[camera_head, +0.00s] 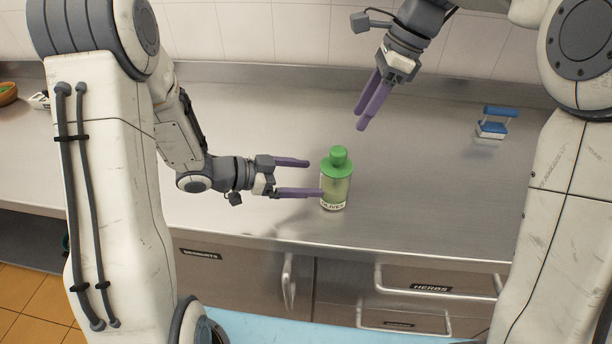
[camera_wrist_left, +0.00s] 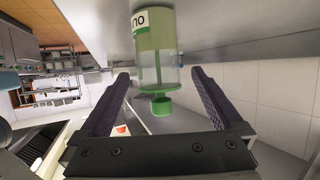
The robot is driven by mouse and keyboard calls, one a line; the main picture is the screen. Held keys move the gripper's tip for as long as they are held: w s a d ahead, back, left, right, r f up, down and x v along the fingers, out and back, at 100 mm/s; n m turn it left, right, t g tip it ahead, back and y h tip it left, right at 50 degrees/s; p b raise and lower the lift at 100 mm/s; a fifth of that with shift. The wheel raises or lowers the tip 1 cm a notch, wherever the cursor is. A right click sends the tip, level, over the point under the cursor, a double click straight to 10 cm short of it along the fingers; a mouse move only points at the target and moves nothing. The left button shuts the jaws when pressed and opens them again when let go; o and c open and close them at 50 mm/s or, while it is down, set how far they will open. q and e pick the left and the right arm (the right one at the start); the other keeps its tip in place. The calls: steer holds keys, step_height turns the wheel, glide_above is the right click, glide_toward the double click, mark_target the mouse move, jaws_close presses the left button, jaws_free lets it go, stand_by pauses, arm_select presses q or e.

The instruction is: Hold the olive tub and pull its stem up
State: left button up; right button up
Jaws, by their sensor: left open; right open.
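The olive tub (camera_head: 335,190) stands upright on the steel counter, a clear greenish container with a green lid and a white label at its base. Its green stem knob (camera_head: 339,157) sticks up from the lid. My left gripper (camera_head: 314,178) is open, pointing right at the tub; one finger reaches its left side. In the left wrist view the tub (camera_wrist_left: 158,58) appears upside down, beyond and between the open fingers (camera_wrist_left: 162,92), with its knob (camera_wrist_left: 161,106) lowest. My right gripper (camera_head: 361,120) is open and empty, pointing down above and slightly right of the knob.
A blue-handled brush-like object (camera_head: 492,124) stands on the counter (camera_head: 430,190) at the right. A bowl (camera_head: 7,93) is at the far left. The tiled wall is behind, and drawers (camera_head: 430,287) lie below the front edge. Counter right of the tub is clear.

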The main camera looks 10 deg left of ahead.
mark_target(345, 180)
arm_select(q)
steer(key=x, duration=1)
steer(key=shift+d+f, duration=0.1)
steer(key=shift+d, duration=0.35)
steer(key=c, duration=1.5)
steer(key=o, duration=1.1)
steer(key=shift+c, duration=0.2)
steer(key=c, duration=0.8)
